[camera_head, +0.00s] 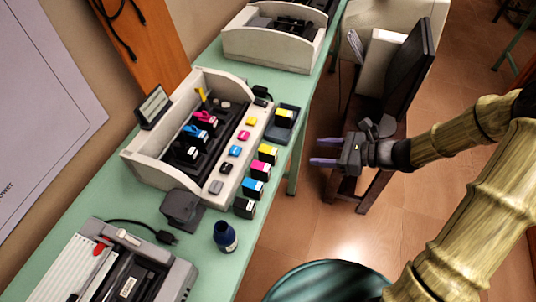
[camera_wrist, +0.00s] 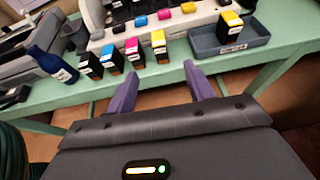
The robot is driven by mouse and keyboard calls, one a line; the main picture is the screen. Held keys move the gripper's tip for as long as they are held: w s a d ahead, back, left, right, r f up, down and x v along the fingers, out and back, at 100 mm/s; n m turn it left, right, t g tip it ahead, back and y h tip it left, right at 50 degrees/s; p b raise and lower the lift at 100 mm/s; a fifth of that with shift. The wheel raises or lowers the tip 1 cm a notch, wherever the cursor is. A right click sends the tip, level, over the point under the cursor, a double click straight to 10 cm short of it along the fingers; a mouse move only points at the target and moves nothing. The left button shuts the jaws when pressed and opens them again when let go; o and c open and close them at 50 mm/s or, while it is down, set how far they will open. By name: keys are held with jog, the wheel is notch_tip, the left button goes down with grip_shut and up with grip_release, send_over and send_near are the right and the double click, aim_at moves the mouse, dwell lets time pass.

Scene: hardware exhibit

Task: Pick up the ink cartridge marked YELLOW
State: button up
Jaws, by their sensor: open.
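Two cartridges with yellow tops show. One yellow cartridge (camera_head: 267,153) stands at the table's front edge, at the far end of a row; in the wrist view this cartridge (camera_wrist: 159,46) stands beyond the gap between my fingers. Another yellow cartridge (camera_head: 284,118) stands in a small dark grey tray (camera_head: 291,109); it also shows in the wrist view (camera_wrist: 230,28). Their label text is too small to read. My gripper (camera_head: 317,150) is open and empty, out past the table edge and apart from both; its purple fingers show in the wrist view (camera_wrist: 160,77).
Beside the row's yellow cartridge stand magenta (camera_head: 260,170), cyan (camera_head: 252,188) and black (camera_head: 244,208) cartridges. Behind them is a white printer display (camera_head: 150,175) with colored buttons. A dark blue bottle (camera_head: 225,236) stands nearer. A wooden chair (camera_head: 368,180) is behind my gripper.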

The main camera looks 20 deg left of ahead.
aim_at(276, 152)
jog(key=x, duration=1.2)
jog(key=shift+a+f, duration=0.1)
jog(key=x, duration=0.5)
jog(key=shift+s+f, duration=0.2)
jog(key=shift+f, duration=0.05)
jog(key=shift+c, duration=0.4)
jog(key=c, duration=1)
